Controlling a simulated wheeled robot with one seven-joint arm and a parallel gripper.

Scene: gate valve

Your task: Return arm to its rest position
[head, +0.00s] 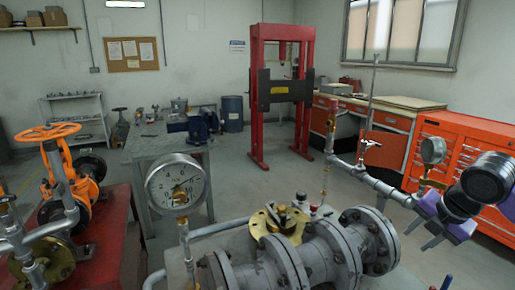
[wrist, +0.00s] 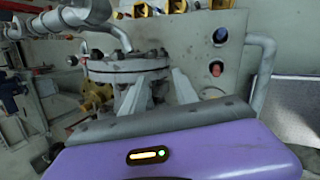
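My gripper (head: 420,234) is at the right of the head view, with a purple body, beside the grey flanged pipework (head: 335,252). In the wrist view its two pale fingers (wrist: 160,88) stand apart with nothing held between them. A grey flanged valve body (wrist: 128,68) shows behind the fingers; I cannot tell how far off it is. My arm's base end is out of view.
A pressure gauge (head: 176,187) stands left of the pipework, and a smaller gauge (head: 433,150) stands close to my gripper. A valve with an orange handwheel (head: 47,132) is at the left. A red press frame (head: 308,85) and an orange tool cabinet (head: 463,147) stand behind.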

